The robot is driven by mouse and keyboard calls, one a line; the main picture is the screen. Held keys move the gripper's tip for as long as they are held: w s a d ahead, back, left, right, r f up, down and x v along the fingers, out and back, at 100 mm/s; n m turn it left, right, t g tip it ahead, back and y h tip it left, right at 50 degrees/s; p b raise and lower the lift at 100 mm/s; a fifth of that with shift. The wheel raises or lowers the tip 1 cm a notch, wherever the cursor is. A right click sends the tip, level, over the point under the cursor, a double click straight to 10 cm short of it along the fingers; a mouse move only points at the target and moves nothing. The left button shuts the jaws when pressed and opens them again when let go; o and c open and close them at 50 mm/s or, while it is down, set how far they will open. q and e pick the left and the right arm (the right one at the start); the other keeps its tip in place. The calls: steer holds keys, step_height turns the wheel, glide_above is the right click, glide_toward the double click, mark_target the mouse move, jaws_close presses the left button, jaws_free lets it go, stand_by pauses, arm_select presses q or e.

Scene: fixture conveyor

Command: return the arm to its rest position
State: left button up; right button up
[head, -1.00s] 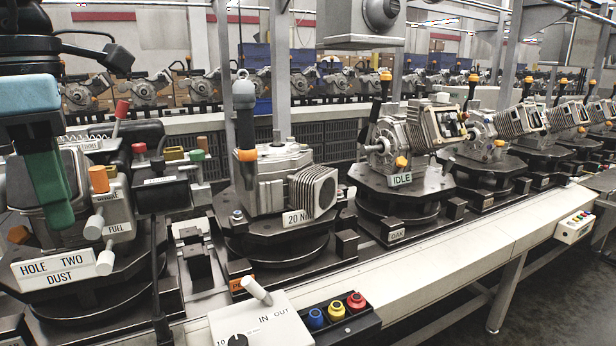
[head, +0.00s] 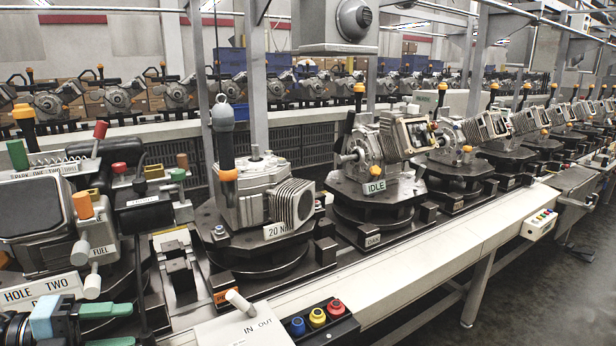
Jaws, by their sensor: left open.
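My left gripper (head: 108,326) is at the bottom left corner of the head view, low in front of the nearest fixture. Its two green fingers point right and stand apart, with nothing between them. A light blue part (head: 45,315) sits at the base of the fingers. The rest of the left arm is mostly out of the picture. My right gripper does not show.
The nearest fixture carries a label reading HOLE TWO (head: 32,294), which the gripper partly covers. Engine units, one labelled 20 N (head: 279,230), stand along the conveyor (head: 400,290). A switch box (head: 240,328) and coloured buttons (head: 318,318) are at the front edge. Open floor lies right.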

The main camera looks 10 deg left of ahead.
arm_select(q)
steer(key=s+f+n+t+y+p, duration=0.1)
steer(key=s+f+n+t+y, duration=0.25)
steer(key=f+n, duration=0.6)
steer(key=s+f+n+t+y+p, duration=0.25)
steer(key=s+f+n+y, duration=0.25)
steer(key=f+n, duration=0.4)
steer(key=s+d+f+n+g+y, duration=0.1)
steer(key=s+d+f+n+g, duration=0.1)
steer(key=s+d+f+n, duration=0.2)
steer(key=s+d+f+n+g+y+p, duration=0.1)
steer(key=s+d+f+n+g+y, duration=0.1)
steer(key=s+d+f+n, duration=0.3)
steer(key=s+d+f+g, duration=0.1)
steer(key=s+d+f, duration=0.3)
steer(key=s+d, duration=0.3)
steer(key=shift+s+d+f+g, duration=0.3)
steer(key=shift+s+d, duration=0.1)
steer(key=shift+s, duration=0.25)
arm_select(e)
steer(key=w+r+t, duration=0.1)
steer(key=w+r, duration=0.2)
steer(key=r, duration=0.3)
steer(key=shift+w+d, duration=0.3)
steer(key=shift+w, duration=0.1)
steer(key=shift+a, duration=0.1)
